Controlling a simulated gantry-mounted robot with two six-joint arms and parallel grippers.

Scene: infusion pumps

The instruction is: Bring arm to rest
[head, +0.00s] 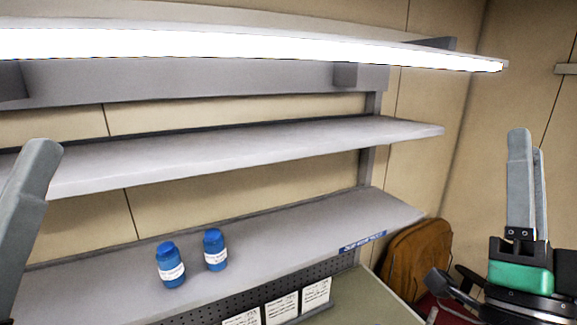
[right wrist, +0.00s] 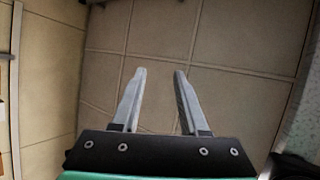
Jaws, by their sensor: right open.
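My right gripper (head: 527,140) is raised at the right edge of the head view, pointing up, with nothing between its fingers. In the right wrist view its two fingers (right wrist: 160,72) stand apart, empty, in front of a tan panelled wall. At the left edge of the head view a single grey finger of my left gripper (head: 40,150) shows. The rest of that gripper is out of frame, so I cannot tell whether it is open.
Two blue bottles (head: 170,265) (head: 215,250) with white labels stand on the lower shelf (head: 300,232). An upper shelf (head: 250,155) and a bright lamp bar (head: 250,45) are above.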

